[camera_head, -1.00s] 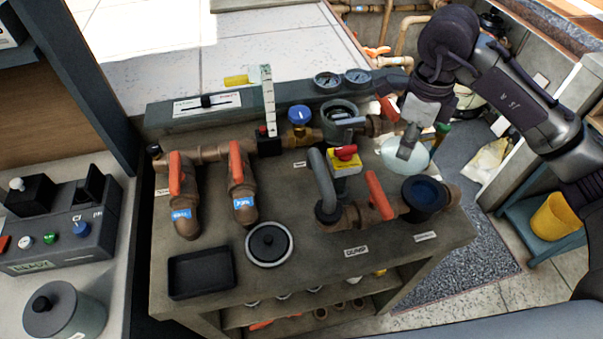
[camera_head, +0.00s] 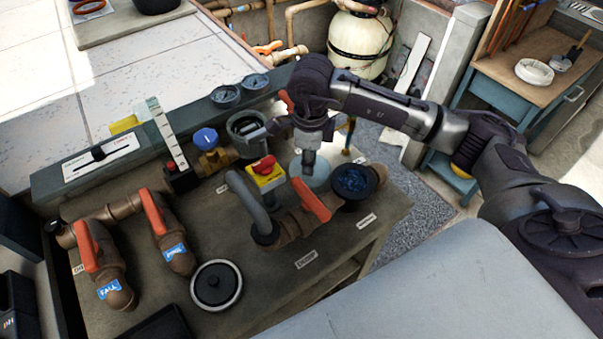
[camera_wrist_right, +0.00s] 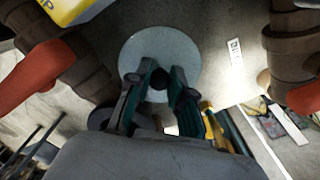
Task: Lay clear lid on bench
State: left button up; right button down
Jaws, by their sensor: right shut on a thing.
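The clear lid (camera_head: 318,177) is a pale, see-through round disc at the back right of the bench (camera_head: 215,237), behind the pipework. My right gripper (camera_head: 308,160) is above it, pointing down and shut on its small dark knob. In the right wrist view the lid (camera_wrist_right: 150,45) lies flat across the fingertips (camera_wrist_right: 158,85), over the grey bench top. I cannot tell whether the lid touches the bench. The open strainer pot (camera_head: 360,183) stands close to the right of the lid. My left gripper is not in view.
A red-handled valve (camera_head: 310,199) and a yellow box with a red knob (camera_head: 265,172) stand left of the lid. A black round cap with a pale rim (camera_head: 216,287) lies on the front of the bench. A labelled strip of bench front is bare.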

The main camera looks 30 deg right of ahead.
jog(key=shift+f, duration=0.75)
notch_tip(320, 180, down, 4)
jog(key=shift+r+p, duration=0.15)
jog(key=shift+p, duration=0.45)
jog(key=c, duration=1.5)
grip_release()
jog(key=shift+f, duration=0.2)
jog(key=o, duration=0.5)
jog(key=shift+c, duration=0.2)
jog(key=shift+r, duration=0.1)
